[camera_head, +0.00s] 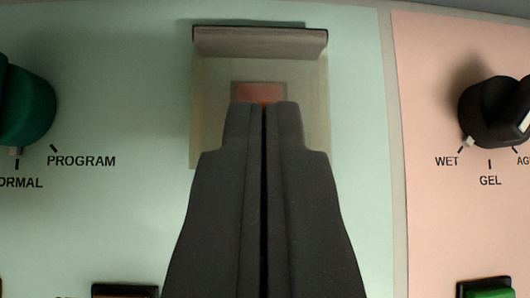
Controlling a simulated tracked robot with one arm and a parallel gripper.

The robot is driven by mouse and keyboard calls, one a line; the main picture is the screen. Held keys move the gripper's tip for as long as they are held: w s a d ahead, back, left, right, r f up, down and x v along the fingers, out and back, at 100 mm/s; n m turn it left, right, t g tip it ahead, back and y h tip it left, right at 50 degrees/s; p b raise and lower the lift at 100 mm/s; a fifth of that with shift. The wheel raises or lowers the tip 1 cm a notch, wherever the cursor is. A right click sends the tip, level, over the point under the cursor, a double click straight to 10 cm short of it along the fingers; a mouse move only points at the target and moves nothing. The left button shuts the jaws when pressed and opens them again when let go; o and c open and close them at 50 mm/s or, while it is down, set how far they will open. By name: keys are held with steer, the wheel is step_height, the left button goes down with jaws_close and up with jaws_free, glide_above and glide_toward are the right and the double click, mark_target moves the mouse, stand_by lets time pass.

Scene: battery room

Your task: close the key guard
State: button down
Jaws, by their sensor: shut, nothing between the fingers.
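The key guard (312,78) is a see-through cover on the pale green panel, with a greyish top edge (258,41) and a dark hinge strip along its upper side. Under or behind it is a red key (261,92) in a dark frame. My gripper (265,104) is shut and empty, and its fingertips are in front of the lower part of the red key. The gripper hides the middle and lower part of the guard. I cannot tell whether the fingertips touch the guard, nor how far it stands open.
A green knob (24,105) marked PROGRAM is at the left. A black knob (494,111) marked WET and GEL is on the pink panel (440,230) at the right. A green button (488,292) and a dark-framed red one (124,291) show at the bottom edge.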

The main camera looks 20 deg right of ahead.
steer(key=shift+s+a+f+t, duration=0.1)
steer(key=shift+s+t, duration=0.1)
steer(key=shift+t, duration=0.1)
stand_by(0.4)
steer(key=shift+r, duration=1.1)
steer(key=s+d+r+t+b, duration=0.1)
steer(key=s+r, duration=0.6)
steer(key=r, duration=1)
steer(key=s+d+r+m+t, duration=0.1)
steer(key=s+d+r, duration=0.4)
steer(key=r, duration=1.3)
steer(key=s+d+r+t+b, duration=0.1)
steer(key=s+d+r+t, duration=0.2)
steer(key=s+r, duration=0.5)
step_height(320, 180, up, 10)
steer(key=shift+s+f+m+t+b, duration=0.25)
steer(key=shift+s+m+t+b, duration=0.05)
steer(key=shift+s, duration=0.05)
steer(key=shift+d, duration=0.1)
